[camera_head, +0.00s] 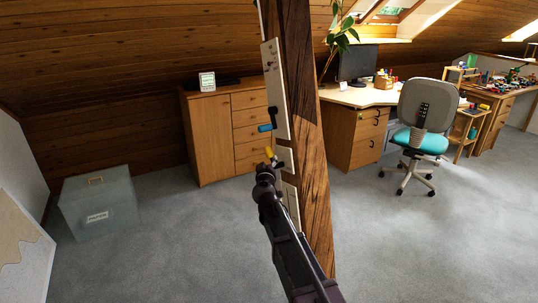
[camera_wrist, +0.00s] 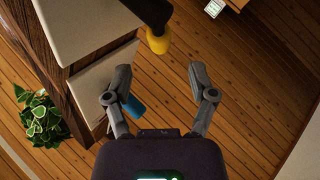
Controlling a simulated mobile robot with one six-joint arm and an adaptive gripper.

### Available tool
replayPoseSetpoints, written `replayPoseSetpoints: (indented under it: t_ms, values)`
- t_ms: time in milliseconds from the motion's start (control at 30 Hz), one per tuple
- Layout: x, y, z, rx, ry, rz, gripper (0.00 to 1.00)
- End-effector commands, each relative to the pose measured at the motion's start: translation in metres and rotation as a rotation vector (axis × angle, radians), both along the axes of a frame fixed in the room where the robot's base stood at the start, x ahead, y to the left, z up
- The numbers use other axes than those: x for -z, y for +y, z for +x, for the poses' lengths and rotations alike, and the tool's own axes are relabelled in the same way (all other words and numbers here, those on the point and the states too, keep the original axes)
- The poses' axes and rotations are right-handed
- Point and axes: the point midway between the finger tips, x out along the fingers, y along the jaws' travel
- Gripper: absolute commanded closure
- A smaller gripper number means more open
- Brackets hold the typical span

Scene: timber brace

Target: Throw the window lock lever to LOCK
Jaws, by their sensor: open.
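A pale panel (camera_head: 270,75) is fixed along the timber post and carries two dark levers. One has a blue grip (camera_head: 265,128), the other, lower down, a yellow grip (camera_head: 270,153). No lettering is readable, so I cannot tell which is the window lock lever or where LOCK lies. My gripper (camera_head: 265,169) is just below the yellow grip. In the wrist view my gripper (camera_wrist: 160,76) is open and empty. The yellow grip (camera_wrist: 158,42) is beyond the fingertip gap, apart from both fingers. The blue grip (camera_wrist: 132,107) shows partly behind the left finger.
The timber post (camera_head: 304,120) stands right beside my arm. A wooden cabinet (camera_head: 210,140) is behind to the left, a grey box (camera_head: 98,205) further left. A desk (camera_head: 350,97) and an office chair (camera_head: 424,115) are to the right. Carpet around is open.

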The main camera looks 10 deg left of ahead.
Motion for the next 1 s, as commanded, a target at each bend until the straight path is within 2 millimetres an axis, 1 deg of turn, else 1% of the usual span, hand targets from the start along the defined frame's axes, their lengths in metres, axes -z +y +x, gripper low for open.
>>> replayPoseSetpoints:
  t_ms: [33,100,300,400,600,933,967,1000]
  values:
    - [0.0,0.001,0.012,0.0,0.0,0.0,0.27]
    - [0.0,0.001,0.023,0.001,-0.001,0.0,0.27]
    - [0.0,0.002,0.05,0.001,0.0,0.0,0.27]
    - [0.0,0.003,0.06,0.001,-0.001,0.0,0.27]
    - [0.0,0.003,0.07,0.0,0.0,0.0,0.27]
    - [0.0,0.003,0.071,0.0,0.0,0.0,0.27]
    - [0.0,0.003,0.071,0.0,0.0,0.0,0.3]
    - [0.0,0.003,0.071,0.0,0.0,0.0,0.42]
